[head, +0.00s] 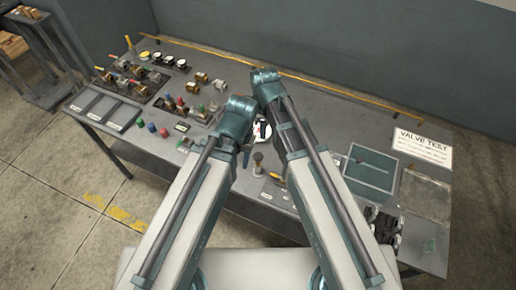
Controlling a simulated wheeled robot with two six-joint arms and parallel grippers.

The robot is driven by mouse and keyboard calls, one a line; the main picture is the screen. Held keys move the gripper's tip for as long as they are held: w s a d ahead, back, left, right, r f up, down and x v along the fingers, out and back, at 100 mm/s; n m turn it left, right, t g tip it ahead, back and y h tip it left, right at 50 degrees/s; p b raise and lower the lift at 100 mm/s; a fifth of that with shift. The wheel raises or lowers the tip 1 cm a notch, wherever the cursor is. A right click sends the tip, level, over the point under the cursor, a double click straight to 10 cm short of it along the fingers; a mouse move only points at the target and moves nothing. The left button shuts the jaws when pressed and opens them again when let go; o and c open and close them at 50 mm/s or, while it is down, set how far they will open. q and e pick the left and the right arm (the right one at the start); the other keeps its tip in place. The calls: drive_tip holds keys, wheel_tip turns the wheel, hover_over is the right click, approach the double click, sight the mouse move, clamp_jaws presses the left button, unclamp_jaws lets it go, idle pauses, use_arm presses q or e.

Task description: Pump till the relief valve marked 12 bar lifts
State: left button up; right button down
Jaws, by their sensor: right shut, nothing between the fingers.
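Several small valves with coloured caps (184,107) stand in a dark rack on the grey bench, left of my arms. More brass valves (201,77) lie behind it. No 12 bar marking is readable. A white round dial (261,131), perhaps a gauge, is partly hidden between my arms. A dark upright knob (258,157), perhaps the pump's, stands just in front of it. My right gripper (264,129) is shut and empty by the dial, partly covered by its arm. My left gripper (246,156) points down left of the knob; its fingers are too small and dark to read.
A VALVE TEST sign (424,146) lies at the right of the bench (340,112). A teal-lined tray (370,168) and dark fittings (383,222) are in front of it. Coloured caps (152,128) and a labelled tray (106,108) are at left. The back right of the bench is clear.

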sight(258, 156)
drive_tip(key=a+m, duration=0.1)
drive_tip(key=m, duration=0.2)
drive_tip(key=shift+w+a+r, duration=0.35)
drive_tip(key=shift+w, duration=0.05)
drive_tip(key=shift+f, duration=0.15)
wheel_tip(258, 156, down, 14)
drive_tip(key=b, duration=1.3)
drive_tip(key=shift+b, duration=0.3)
